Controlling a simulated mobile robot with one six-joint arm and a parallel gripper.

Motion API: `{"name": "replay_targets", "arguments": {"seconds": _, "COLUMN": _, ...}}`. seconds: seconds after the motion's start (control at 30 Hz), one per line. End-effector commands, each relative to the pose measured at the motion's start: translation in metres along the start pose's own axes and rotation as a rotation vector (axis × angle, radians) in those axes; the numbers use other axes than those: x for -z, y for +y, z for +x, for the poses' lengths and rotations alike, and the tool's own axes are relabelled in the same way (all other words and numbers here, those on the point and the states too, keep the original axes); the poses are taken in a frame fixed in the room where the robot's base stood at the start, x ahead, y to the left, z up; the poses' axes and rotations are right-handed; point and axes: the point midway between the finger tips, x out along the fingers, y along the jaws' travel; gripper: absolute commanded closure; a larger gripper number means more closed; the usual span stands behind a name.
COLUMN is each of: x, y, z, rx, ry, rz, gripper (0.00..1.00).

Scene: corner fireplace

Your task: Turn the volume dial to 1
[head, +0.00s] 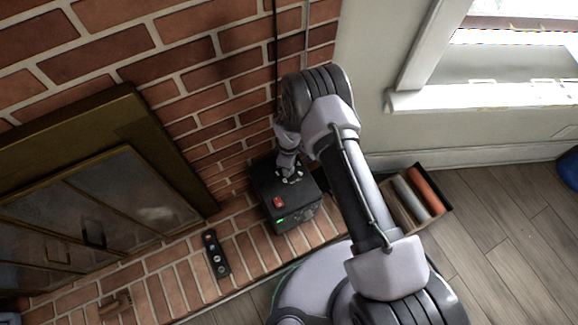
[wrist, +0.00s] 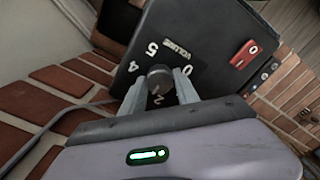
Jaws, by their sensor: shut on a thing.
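A black box (head: 301,211) stands on the brick hearth against the brick wall. The volume dial (wrist: 159,76) is a dark round knob on its top, seen in the wrist view with white numbers around it. The 5, 4 and 0 are readable, with the word VOLUME (wrist: 177,50) beyond the dial. My gripper (wrist: 160,83) has one finger on each side of the dial and is shut on it. A pale mark shows on the dial's near side, but I cannot tell exactly which number it points to. The 1 is hidden, probably by a finger. In the head view my gripper (head: 287,171) covers the dial.
A red switch (head: 278,202) and a green light (head: 281,221) are on the box. A black strip with round buttons (head: 216,254) lies on the hearth to the left. A crate (head: 445,208) with rolls stands on the floor to the right. A dark cable runs up the wall.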

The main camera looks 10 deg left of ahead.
Motion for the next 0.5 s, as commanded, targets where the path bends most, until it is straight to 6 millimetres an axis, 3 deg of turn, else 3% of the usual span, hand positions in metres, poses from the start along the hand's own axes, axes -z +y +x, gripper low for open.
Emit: {"name": "replay_targets", "arguments": {"seconds": 0.5, "x": 0.0006, "y": 0.0003, "z": 0.0005, "rx": -0.001, "ry": 0.001, "rz": -0.485, "gripper": 1.0}}
